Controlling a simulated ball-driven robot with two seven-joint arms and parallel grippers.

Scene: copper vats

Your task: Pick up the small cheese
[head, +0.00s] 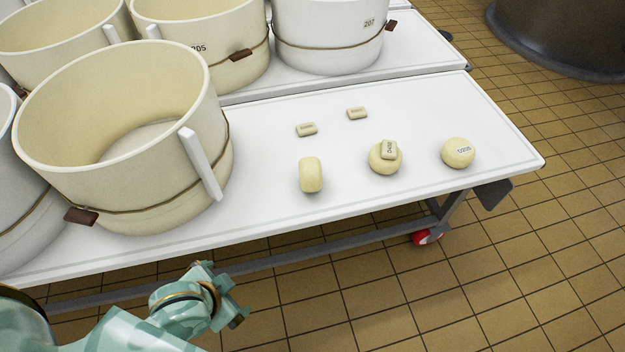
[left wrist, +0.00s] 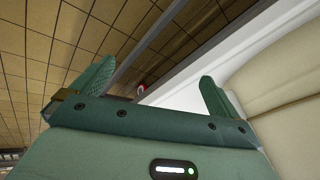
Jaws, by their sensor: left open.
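Three small pale yellow cheeses are on the white table in the head view. One cheese (head: 311,175) stands on its edge at the left. The middle cheese (head: 379,163) lies with a small block on top. The right cheese (head: 458,152) bears a label and sits near the table's right end. My left gripper (left wrist: 152,92) is open and empty in the left wrist view, with its two green fingers wide apart. In the head view my left arm is low at the left, in front of the table edge and apart from the cheeses. My right gripper is not in view.
The white table (head: 262,205) has free room around the cheeses. Two small blocks (head: 307,129) (head: 357,113) lie behind them. A large cream vat (head: 120,130) stands at the left, with more vats behind. A red caster (head: 426,238) is under the table.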

